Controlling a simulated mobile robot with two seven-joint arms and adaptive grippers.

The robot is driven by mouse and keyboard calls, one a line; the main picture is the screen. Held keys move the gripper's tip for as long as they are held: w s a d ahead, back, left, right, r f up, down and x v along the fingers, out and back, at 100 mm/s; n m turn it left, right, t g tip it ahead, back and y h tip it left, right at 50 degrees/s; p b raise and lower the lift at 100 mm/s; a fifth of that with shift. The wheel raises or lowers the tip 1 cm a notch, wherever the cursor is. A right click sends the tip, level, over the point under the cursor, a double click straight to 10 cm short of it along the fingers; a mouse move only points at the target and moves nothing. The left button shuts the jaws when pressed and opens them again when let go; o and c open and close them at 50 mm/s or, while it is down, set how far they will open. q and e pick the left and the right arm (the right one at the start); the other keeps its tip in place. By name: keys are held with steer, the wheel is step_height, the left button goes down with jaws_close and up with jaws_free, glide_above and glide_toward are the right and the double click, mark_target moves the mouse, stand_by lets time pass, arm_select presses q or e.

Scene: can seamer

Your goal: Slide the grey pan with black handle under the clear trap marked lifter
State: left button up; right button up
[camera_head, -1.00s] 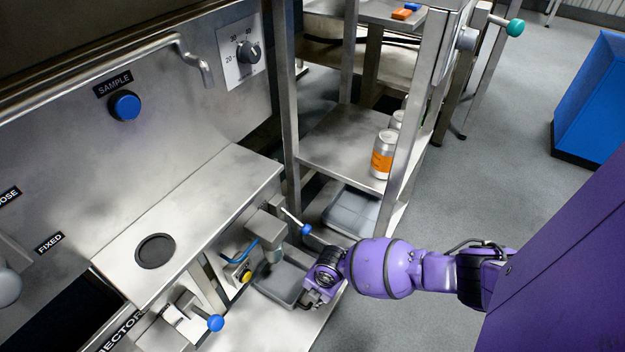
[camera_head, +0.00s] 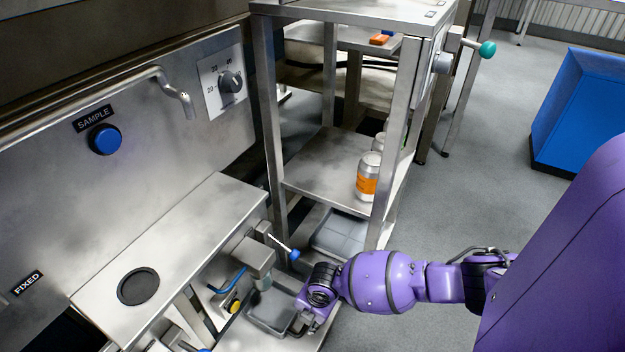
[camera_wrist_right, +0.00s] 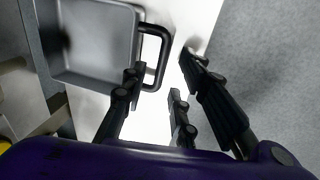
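The grey pan (camera_head: 270,313) lies on the low metal surface at bottom centre in the head view. In the right wrist view the pan (camera_wrist_right: 88,45) is at upper left, empty, with its black loop handle (camera_wrist_right: 163,50) pointing right. My right gripper (camera_head: 303,327) is at the pan's handle side. In the wrist view my right gripper (camera_wrist_right: 160,72) is open, its fingers apart around the handle's outer bar, not clamped on it. A small clear vessel (camera_head: 264,284), perhaps the trap, hangs under a metal block just behind the pan. I see no lifter label. My left gripper is not in view.
A lever with a blue knob (camera_head: 294,255) juts out above the pan. A yellow button (camera_head: 234,306) and a blue handle (camera_head: 230,281) are left of it. A rack (camera_head: 325,165) holds cans, with a grey tray (camera_head: 340,233) below.

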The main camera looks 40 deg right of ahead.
step_height(320, 180, up, 8)
steer(key=s, duration=0.1)
steer(key=shift+s+d+r, duration=0.15)
steer(key=shift+s+d, duration=0.05)
steer(key=shift+d, duration=0.1)
stand_by(0.4)
